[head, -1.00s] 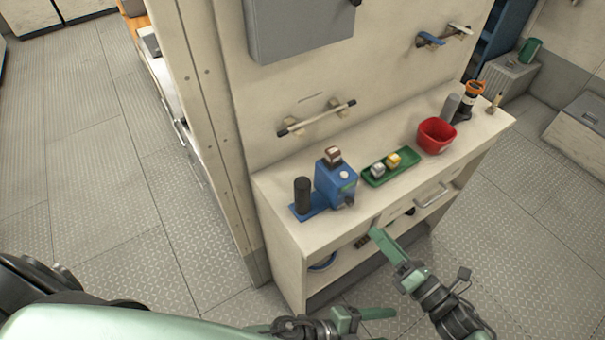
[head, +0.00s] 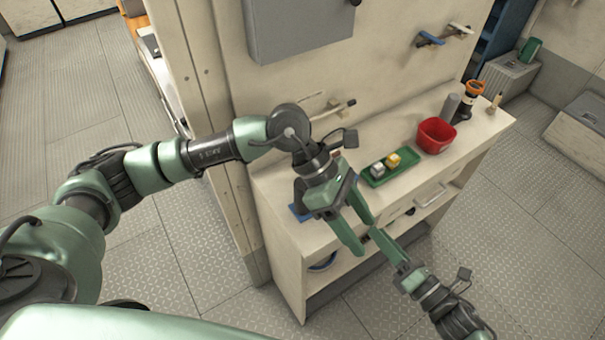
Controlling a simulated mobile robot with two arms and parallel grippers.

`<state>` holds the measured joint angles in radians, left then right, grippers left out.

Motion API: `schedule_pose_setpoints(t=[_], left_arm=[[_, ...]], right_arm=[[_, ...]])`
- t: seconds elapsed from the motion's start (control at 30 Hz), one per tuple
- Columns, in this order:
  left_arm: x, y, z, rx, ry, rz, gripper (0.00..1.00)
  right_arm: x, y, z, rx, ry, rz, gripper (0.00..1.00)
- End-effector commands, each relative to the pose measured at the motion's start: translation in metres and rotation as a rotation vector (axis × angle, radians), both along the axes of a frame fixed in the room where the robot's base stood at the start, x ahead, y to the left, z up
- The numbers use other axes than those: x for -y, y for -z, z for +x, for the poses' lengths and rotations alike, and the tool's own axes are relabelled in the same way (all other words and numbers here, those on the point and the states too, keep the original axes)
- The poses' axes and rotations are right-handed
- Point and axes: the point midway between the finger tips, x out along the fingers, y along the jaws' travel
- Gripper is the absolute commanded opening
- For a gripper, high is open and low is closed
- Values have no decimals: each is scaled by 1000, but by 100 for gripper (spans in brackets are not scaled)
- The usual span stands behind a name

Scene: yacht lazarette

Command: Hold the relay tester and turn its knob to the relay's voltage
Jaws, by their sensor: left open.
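The blue relay tester stands at the near left end of the workbench top. My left wrist and gripper now hide nearly all of it; only a corner of its blue base (head: 297,212) shows. Its knob and the brown relay on top are hidden. My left gripper (head: 365,236) is open, its two fingers apart and pointing down to the right, over the bench's front edge. Whether it touches the tester I cannot tell. My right gripper (head: 384,244) is in front of the bench, close to the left fingertips; its fingers are seen edge-on.
A green tray (head: 404,174) with a silver block (head: 377,170) and a yellow block (head: 393,160) lies right of the tester. A wall rail is behind my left wrist.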

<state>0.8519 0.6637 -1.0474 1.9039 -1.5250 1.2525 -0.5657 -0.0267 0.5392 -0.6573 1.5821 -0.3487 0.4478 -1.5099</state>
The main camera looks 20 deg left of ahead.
Motion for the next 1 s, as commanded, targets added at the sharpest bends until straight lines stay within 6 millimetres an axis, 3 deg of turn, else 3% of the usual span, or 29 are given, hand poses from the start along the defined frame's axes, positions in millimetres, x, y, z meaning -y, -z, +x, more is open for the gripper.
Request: schedule_pose_setpoints(t=[0.1, 0.17, 0.3, 0.5, 0.67, 1.0], left_arm=[[-23, -33, 23, 103, 29, 136, 61], [-39, -42, 36, 144, 27, 227, 61], [-91, -16, 70, 176, -36, 497, 61], [-133, 12, 91, 180, -98, 693, 61], [-143, 24, 95, 181, -110, 736, 61], [-143, 75, 94, 178, -109, 734, 61]], right_arm=[[0, 0, 0, 0, 0, 0, 36], [0, 0, 0, 0, 0, 0, 36], [0, 0, 0, 0, 0, 0, 36], [0, 0, 0, 0, 0, 0, 36], [0, 0, 0, 0, 0, 0, 36], [0, 0, 0, 0, 0, 0, 36]])
